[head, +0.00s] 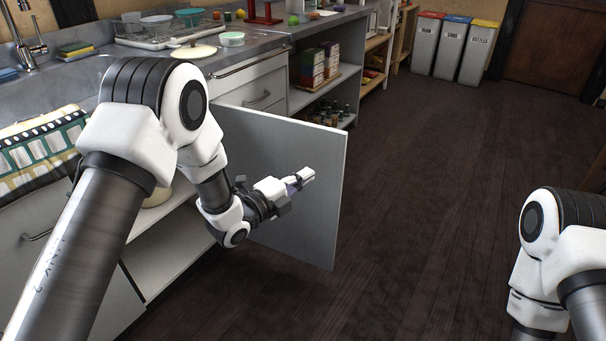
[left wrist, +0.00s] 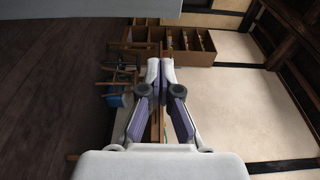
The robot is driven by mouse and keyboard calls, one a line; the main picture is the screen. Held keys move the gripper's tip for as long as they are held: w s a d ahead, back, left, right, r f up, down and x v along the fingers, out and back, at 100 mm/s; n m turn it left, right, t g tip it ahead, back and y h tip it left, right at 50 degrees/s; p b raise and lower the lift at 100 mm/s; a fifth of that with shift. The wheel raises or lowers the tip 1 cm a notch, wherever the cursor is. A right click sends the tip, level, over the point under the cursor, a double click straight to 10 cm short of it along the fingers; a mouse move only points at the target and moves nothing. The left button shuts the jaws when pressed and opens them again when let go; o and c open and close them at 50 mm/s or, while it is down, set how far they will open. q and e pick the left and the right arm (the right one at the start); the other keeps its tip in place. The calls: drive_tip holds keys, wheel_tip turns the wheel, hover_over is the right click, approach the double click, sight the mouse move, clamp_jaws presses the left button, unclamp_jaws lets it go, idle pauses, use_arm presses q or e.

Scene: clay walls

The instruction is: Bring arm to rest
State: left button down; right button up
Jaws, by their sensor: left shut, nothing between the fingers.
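My left arm reaches in from the left of the head view, bent at the elbow over the counter's front edge. Its gripper (head: 304,178) is in front of an open grey-white cabinet door (head: 315,225). In the left wrist view the two fingertips of the left gripper (left wrist: 160,70) are together with nothing between them. My right arm shows at the right edge of the head view, hanging over the floor. Its gripper is out of frame.
The open door stands out from the counter (head: 270,42) into the aisle. A dish rack (head: 165,30) and a sink tap (head: 28,48) are on the counter. Three bins (head: 452,50) stand at the far wall. The dark wooden floor (head: 430,170) between is clear.

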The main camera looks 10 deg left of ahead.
use_arm(q)
drive_tip(key=s+a+p, duration=0.1)
drive_tip(key=s+a, duration=0.1)
drive_tip(key=s, duration=0.5)
drive_tip(key=s+a+f+n+g+y, duration=0.1)
drive_tip(key=s+f+n+g+y, duration=0.15)
drive_tip(key=s+f, duration=0.4)
drive_tip(key=s+a+f+n+g+y, duration=0.2)
drive_tip(key=s+f+n+g, duration=0.15)
drive_tip(key=f, duration=0.65)
drive_tip(key=s+a+f+n+g+y, duration=0.1)
drive_tip(key=s+f+n+g+y, duration=0.15)
drive_tip(key=s+f, duration=0.4)
drive_tip(key=s+a+f+n+g+y, duration=0.1)
drive_tip(key=s+a+f+n+g, duration=0.2)
drive_tip(key=s+n, duration=0.5)
drive_tip(key=s+a+f+n+g+y, duration=0.2)
drive_tip(key=s+a+f+n+g, duration=0.15)
drive_tip(key=s+n, duration=0.4)
wheel_tip(320, 180, up, 29)
drive_tip(key=d+p, duration=0.1)
drive_tip(key=p, duration=2.8)
drive_tip(key=shift+s+r+n, duration=0.15)
drive_tip(key=shift+n, duration=0.25)
use_arm(e)
wheel_tip(320, 180, up, 30)
drive_tip(key=shift+w+d, duration=0.15)
drive_tip(key=shift+w, duration=0.3)
drive_tip(key=shift+r, duration=0.15)
